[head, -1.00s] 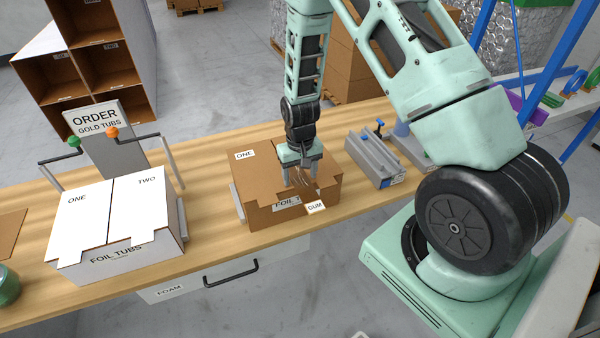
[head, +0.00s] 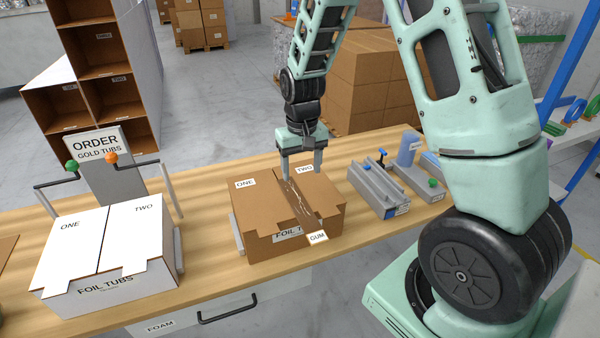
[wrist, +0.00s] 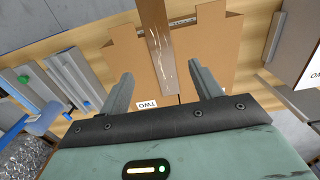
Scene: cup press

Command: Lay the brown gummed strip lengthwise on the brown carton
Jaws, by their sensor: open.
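The brown carton (head: 255,205) stands shut on the bench, its flaps labelled ONE and TWO. The brown gummed strip (head: 302,206) lies lengthwise along the top seam, with its GUM tag (head: 318,238) at the front edge. The strip also shows in the wrist view (wrist: 157,45), running between the flaps. My gripper (head: 302,176) is open and empty above the back part of the carton. In the wrist view its two fingers (wrist: 160,82) stand apart on either side of the strip's line. I cannot tell whether the strip is pressed flat.
A white FOIL TUBS carton (head: 75,245) stands at left, before the ORDER sign (head: 97,150). Grey metal fixtures (head: 380,188) with blue and green knobs stand right of the brown carton. Bare bench (head: 210,240) lies between the two cartons.

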